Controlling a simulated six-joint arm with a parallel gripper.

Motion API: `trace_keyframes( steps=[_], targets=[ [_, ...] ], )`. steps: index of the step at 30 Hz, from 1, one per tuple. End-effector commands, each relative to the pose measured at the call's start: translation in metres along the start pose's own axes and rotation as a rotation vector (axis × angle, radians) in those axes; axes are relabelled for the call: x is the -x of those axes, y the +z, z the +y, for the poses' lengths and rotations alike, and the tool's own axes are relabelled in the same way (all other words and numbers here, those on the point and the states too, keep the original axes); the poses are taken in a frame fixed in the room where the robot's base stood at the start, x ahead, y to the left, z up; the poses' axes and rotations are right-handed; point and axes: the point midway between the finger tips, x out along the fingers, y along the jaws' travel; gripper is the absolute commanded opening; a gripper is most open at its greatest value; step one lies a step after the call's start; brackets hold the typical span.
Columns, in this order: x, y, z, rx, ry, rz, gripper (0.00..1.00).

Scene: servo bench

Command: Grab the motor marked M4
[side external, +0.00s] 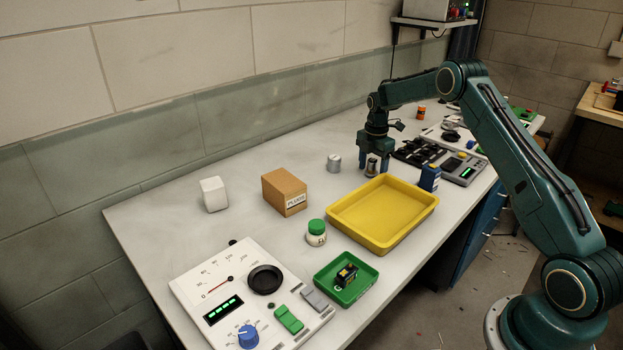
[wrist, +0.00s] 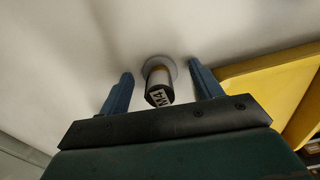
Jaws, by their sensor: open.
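The motor marked M4 (wrist: 159,82) is a small metal cylinder with a dark end and a white label reading M4. In the wrist view it stands on the bench between the two blue fingers of my gripper (wrist: 160,88), with a gap on each side. In the side view my gripper (side external: 374,165) is open and points down around the motor (side external: 372,168), which is partly hidden by the fingers. A second plain silver cylinder (side external: 334,163) stands to the left of it; I cannot read any mark on it.
A yellow tray (side external: 415,222) lies just in front of the motor, and a blue box (side external: 429,178) stands to its right. A cardboard box (side external: 284,192), a green-lidded jar (side external: 316,233), a white block (side external: 214,194) and a green tray (side external: 368,279) stand farther left. Dark equipment (side external: 418,151) is behind right.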

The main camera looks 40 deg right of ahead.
Motion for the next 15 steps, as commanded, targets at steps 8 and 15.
trace_keyframes(
  steps=[8,15],
  targets=[
    [0.0005,0.0,0.0001,0.0,0.0,0.0,0.65],
    [0.0007,0.0,0.0001,0.0,0.0,0.0,0.27]
  ],
)
